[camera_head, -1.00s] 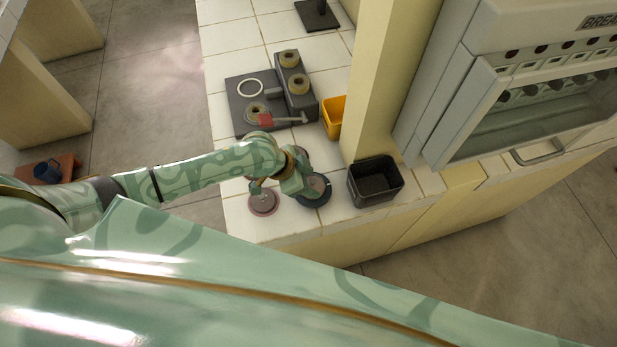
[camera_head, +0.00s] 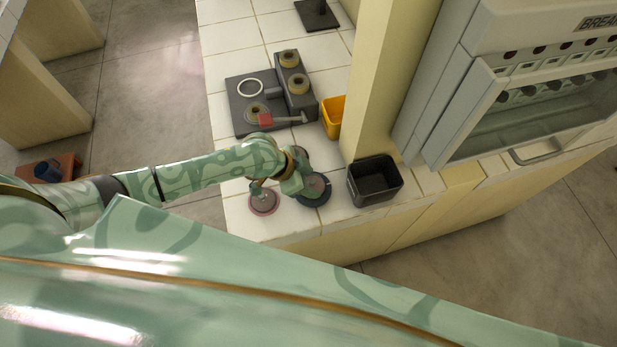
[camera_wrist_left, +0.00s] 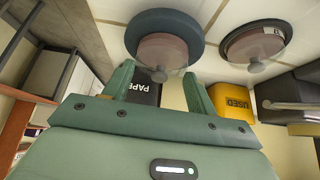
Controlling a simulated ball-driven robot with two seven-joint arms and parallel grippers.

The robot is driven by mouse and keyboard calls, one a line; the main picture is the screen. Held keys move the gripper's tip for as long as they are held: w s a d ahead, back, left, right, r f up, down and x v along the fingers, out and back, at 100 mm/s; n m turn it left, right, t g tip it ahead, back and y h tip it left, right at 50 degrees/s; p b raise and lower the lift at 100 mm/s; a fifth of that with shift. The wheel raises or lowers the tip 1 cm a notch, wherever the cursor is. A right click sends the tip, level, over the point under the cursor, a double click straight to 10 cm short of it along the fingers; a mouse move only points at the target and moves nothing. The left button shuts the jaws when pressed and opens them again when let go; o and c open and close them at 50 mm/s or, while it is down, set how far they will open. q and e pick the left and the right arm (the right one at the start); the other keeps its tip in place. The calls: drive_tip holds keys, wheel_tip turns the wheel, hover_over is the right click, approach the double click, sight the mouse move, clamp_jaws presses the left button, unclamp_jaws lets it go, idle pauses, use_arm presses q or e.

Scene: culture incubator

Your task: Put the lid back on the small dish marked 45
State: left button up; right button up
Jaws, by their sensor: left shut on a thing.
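A dark-rimmed round dish (camera_head: 314,198) stands on the white tiles near the counter's front edge. It also shows at the top of the left wrist view (camera_wrist_left: 163,16), with a clear lid (camera_wrist_left: 178,57) over its pinkish middle. The lid's knob (camera_wrist_left: 159,76) is between the fingers of my left gripper (camera_wrist_left: 159,72), which is shut on it. In the head view my left gripper (camera_head: 300,186) is at the dish and covers part of it. I cannot tell whether lid and dish touch. No number is legible. My right gripper is not in view.
A pink dish (camera_head: 263,203) stands left of my gripper. Another dish with a clear lid (camera_wrist_left: 255,45) is farther back. A black bin (camera_head: 375,181) is right, a yellow bin (camera_head: 333,117) behind, and a grey unit (camera_head: 247,92) with rings beyond.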

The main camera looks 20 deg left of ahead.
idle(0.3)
use_arm(q)
drive_tip(key=o, duration=1.5)
wheel_tip(320, 180, up, 7)
drive_tip(key=p, duration=0.7)
clamp_jaws()
idle(0.6)
